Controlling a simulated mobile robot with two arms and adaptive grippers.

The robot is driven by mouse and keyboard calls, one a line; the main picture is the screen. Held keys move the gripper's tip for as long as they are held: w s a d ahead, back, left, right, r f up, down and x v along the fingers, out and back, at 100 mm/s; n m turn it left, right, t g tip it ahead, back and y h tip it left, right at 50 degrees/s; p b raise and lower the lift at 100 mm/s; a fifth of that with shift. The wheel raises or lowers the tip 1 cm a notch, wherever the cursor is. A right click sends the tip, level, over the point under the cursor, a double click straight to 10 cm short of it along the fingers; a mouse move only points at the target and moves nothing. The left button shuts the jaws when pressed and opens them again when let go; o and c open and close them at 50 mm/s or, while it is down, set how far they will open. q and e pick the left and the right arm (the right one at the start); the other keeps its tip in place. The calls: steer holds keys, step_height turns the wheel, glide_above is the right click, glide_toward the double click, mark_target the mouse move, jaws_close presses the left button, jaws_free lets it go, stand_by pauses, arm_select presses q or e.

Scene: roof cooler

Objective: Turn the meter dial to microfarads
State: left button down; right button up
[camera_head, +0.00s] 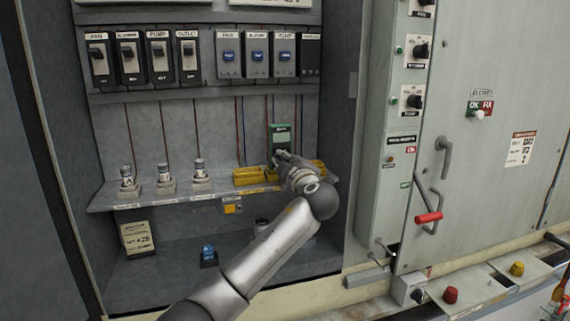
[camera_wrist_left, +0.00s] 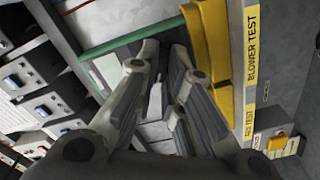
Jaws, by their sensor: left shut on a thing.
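The green-edged meter (camera_head: 281,136) stands upright at the back of the grey shelf, and its green edge also shows in the left wrist view (camera_wrist_left: 118,44). My left gripper (camera_head: 279,160) reaches in from below, with its fingertips at the meter's lower front. In the left wrist view my left gripper (camera_wrist_left: 162,65) has its fingers close together over the meter's face, shut on the dial. The dial itself is mostly hidden by the fingers, so its setting cannot be read. My right gripper is not in view.
Yellow holders (camera_head: 249,176) flank the gripper on the shelf (camera_head: 107,199). Several capped parts (camera_head: 165,180) stand to the left. Switch boxes (camera_head: 158,58) line the wall above. A tag (camera_head: 137,237) and a blue-topped part (camera_head: 208,253) sit below the shelf.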

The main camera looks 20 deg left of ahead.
arm_select(q)
steer(key=shift+w+d+m+p, duration=0.1)
steer(key=shift+m+p, duration=0.6)
steer(key=shift+m, duration=5.15)
steer(key=shift+d+m+p, duration=0.1)
steer(key=shift+m+p, duration=0.55)
steer(key=shift+m, duration=5.2)
steer(key=shift+f+m, duration=0.1)
steer(key=shift+m, duration=0.2)
steer(key=c, duration=1.5)
jaws_free()
steer(key=shift+c, duration=0.2)
